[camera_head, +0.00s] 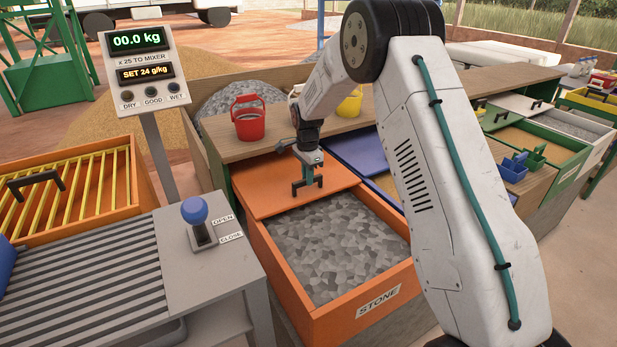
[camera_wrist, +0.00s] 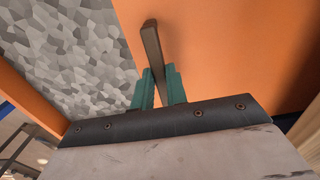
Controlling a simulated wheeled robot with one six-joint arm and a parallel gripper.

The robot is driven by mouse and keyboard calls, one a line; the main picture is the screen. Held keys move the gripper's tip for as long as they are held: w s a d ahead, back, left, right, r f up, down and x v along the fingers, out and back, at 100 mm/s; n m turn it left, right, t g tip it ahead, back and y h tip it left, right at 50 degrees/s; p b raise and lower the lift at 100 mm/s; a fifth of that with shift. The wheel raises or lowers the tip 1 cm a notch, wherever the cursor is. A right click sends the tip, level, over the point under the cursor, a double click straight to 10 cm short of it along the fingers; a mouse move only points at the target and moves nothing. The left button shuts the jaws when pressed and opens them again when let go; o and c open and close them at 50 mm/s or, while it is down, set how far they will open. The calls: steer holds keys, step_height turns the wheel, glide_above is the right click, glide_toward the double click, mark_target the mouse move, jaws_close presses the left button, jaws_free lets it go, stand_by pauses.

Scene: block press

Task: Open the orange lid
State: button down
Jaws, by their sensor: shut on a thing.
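The orange lid (camera_head: 262,186) covers the rear part of an orange bin (camera_head: 335,326) labelled STONE. The front of the bin is uncovered, with grey stone (camera_head: 335,248) showing. My gripper (camera_head: 309,163) is over the lid's front edge, shut on its dark handle (camera_head: 307,184). In the wrist view, the handle (camera_wrist: 152,50) stands between the teal fingers of my gripper (camera_wrist: 159,82). There the orange lid (camera_wrist: 230,50) lies right of the handle and the stone (camera_wrist: 70,45) left of it. The fingers hide part of the handle.
A wooden shelf (camera_head: 285,128) behind the lid bears a red bucket (camera_head: 248,122) and a yellow bucket (camera_head: 350,104). A blue lid (camera_head: 358,152) adjoins on the right. A blue-knobbed lever (camera_head: 196,214) and a scale display (camera_head: 142,68) stand left.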

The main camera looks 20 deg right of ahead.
steer(key=c, duration=1.4)
jaws_free()
step_height(320, 180, up, 8)
steer(key=shift+f, duration=0.1)
